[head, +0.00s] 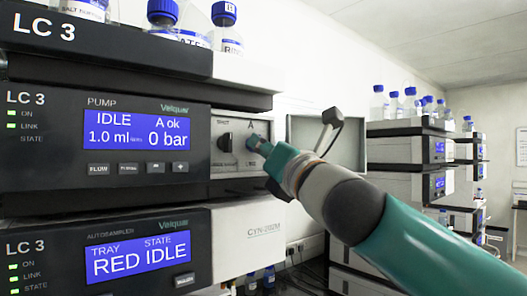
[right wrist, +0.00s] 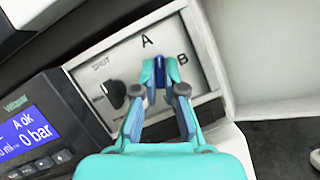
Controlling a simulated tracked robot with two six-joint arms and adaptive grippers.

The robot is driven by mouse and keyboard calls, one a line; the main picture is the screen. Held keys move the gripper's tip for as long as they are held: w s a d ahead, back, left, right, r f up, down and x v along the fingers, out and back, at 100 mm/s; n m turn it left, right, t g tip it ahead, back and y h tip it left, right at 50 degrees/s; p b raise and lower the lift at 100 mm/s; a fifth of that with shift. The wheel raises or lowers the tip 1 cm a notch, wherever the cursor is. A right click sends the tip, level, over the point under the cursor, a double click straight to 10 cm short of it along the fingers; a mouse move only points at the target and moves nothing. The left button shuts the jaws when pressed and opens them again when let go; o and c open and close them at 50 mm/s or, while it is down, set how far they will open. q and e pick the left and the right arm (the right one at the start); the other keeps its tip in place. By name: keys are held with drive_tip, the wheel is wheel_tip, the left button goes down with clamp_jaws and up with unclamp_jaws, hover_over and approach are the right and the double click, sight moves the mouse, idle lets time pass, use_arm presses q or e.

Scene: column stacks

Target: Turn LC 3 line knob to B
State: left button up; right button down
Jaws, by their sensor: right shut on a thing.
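The LC 3 pump module (head: 100,180) has a small grey panel (head: 226,168) at its right end, with the letters A and B beside a blue knob (right wrist: 160,72). My right gripper (head: 260,143) is at this panel. In the right wrist view its fingers (right wrist: 160,85) are shut on the blue knob, which shows between the fingertips just below the A and left of the B. My left gripper is not in view.
A black knob (right wrist: 117,92) sits left of the blue one, close to my fingers. The LC 3 autosampler (head: 100,250) is below the pump. Blue-capped bottles (head: 226,28) stand on top. An open grey door (head: 340,140) is to the right, behind my arm. More instrument stacks (head: 400,150) stand farther right.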

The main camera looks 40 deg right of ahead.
drive_tip(key=shift+a+r+m+g+h+p, duration=0.1)
drive_tip(key=shift+m+g+h+p, duration=0.65)
drive_tip(key=shift+m, duration=1.8)
drive_tip(key=shift+r+m+g+h+p, duration=0.15)
drive_tip(key=shift+m+g+h+p, duration=0.55)
drive_tip(key=shift+m, duration=1.9)
drive_tip(key=shift+a+r+m+g+h+p, duration=0.1)
drive_tip(key=shift+m+g+h+p, duration=0.65)
drive_tip(key=shift+m, duration=1.8)
drive_tip(key=shift+g+y, duration=0.3)
drive_tip(key=shift+y, duration=0.1)
drive_tip(key=shift+f, duration=0.1)
drive_tip(key=c, duration=1.3)
unclamp_jaws()
drive_tip(key=shift+w+d+f, duration=0.1)
drive_tip(key=shift+o, duration=0.2)
drive_tip(key=v, duration=1.2)
